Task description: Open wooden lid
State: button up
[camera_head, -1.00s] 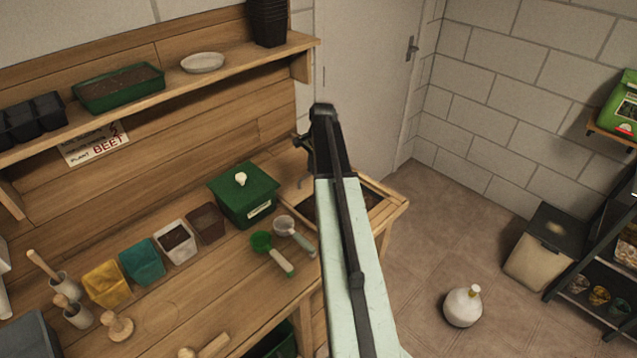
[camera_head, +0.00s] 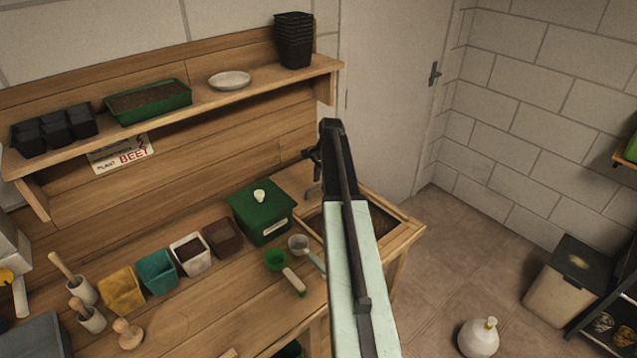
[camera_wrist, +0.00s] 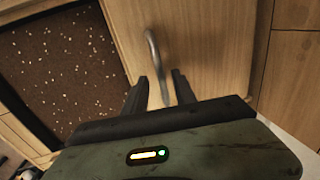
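The wooden lid (camera_wrist: 205,60) is a pale wood panel in the wrist view, lying beside a bin of dark speckled soil (camera_wrist: 60,75). A curved metal handle (camera_wrist: 154,62) stands on the lid. My gripper (camera_wrist: 162,75) is open, with its dark fingers on either side of the handle's lower part. I cannot tell whether either finger touches it. In the head view my gripper (camera_head: 313,180) is small and dark at the bench's back right, partly hidden by my arm. My arm also covers part of the soil bin (camera_head: 412,232) there.
A green box with a knob (camera_head: 262,215) stands left of my gripper. A green scoop (camera_head: 285,272) and a grey scoop (camera_head: 306,250) lie in front of it. Several small pots line the bench. A shelf (camera_head: 205,97) runs above the back.

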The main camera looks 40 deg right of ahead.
jog(key=shift+w+a, duration=0.1)
jog(key=shift+a, duration=0.05)
jog(key=shift+r+p, duration=0.35)
jog(key=shift+p, duration=0.05)
notch_tip(320, 180, up, 7)
jog(key=s+p, duration=0.1)
jog(key=p, duration=0.6)
jog(key=shift+s, duration=0.25)
jog(key=shift+s+f, duration=0.1)
